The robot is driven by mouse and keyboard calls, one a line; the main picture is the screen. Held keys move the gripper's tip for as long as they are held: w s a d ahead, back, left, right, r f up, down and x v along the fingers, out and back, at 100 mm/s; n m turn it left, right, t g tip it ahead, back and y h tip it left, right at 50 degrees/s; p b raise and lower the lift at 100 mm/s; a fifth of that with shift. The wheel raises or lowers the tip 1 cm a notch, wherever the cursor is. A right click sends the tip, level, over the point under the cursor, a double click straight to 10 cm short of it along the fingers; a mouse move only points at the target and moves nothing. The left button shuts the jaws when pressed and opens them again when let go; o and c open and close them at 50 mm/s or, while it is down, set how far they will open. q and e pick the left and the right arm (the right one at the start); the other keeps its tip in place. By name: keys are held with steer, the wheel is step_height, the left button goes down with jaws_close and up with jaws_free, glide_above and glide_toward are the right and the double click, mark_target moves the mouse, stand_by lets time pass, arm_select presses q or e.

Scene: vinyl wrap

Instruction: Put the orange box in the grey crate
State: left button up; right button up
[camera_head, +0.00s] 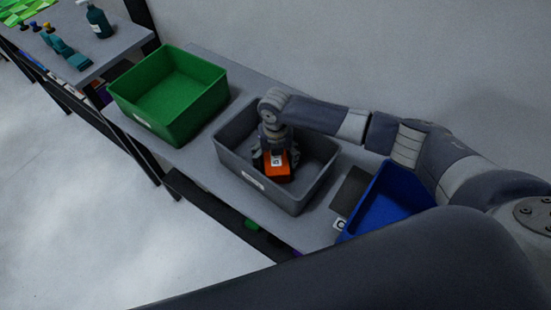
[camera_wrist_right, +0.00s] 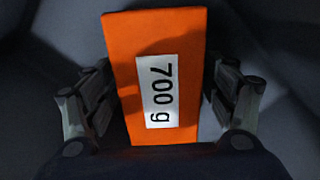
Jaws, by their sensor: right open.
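The orange box (camera_head: 277,167) is inside the grey crate (camera_head: 285,197) on the shelf. In the right wrist view the orange box (camera_wrist_right: 155,75) shows its white "700 g" label facing the camera. My right gripper (camera_head: 272,158) reaches down into the crate over the box. In the right wrist view its fingers (camera_wrist_right: 160,105) are on both sides of the box, open, with narrow dark gaps beside it. Whether the box rests fully on the crate floor is hard to tell. My left gripper is not in view.
A green crate (camera_head: 150,125) stands left of the grey crate, and a blue crate (camera_head: 395,200) stands to the right, partly hidden by my arm. A dark flat patch (camera_head: 350,187) lies between the grey and blue crates. A table with a dark bottle (camera_head: 98,22) is at the upper left.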

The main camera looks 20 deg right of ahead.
steer(key=shift+r, duration=0.25)
steer(key=shift+w+r, duration=0.1)
steer(key=shift+r, duration=0.25)
step_height(320, 180, up, 11)
steer(key=b, duration=0.2)
